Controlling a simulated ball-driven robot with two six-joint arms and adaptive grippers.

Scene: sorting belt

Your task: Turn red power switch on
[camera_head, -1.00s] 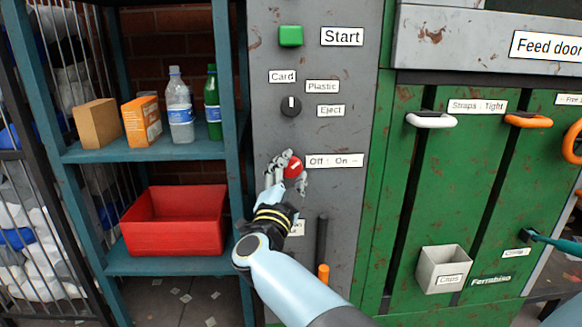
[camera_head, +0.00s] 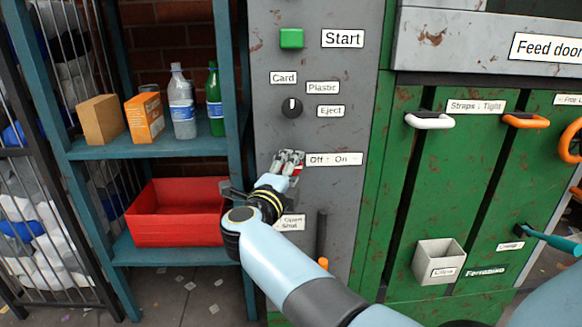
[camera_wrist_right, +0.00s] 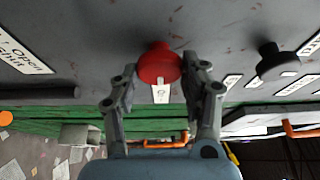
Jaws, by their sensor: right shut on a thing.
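The red power switch (camera_head: 297,170) is a round red knob on the grey panel, left of the "Off : On" label (camera_head: 335,160). My right gripper (camera_head: 289,160) is at the knob and covers most of it in the head view. In the right wrist view the knob (camera_wrist_right: 160,63) sits between the two fingers of the right gripper (camera_wrist_right: 166,80), which is shut on it. The knob's pointer mark is hidden, so its setting cannot be told. My left gripper is not in view.
A black selector knob (camera_head: 291,107) and a green Start button (camera_head: 291,38) are above on the panel. A dark lever (camera_head: 321,235) hangs below right. A shelf at left holds bottles, boxes and a red bin (camera_head: 177,212). Green doors with handles stand at right.

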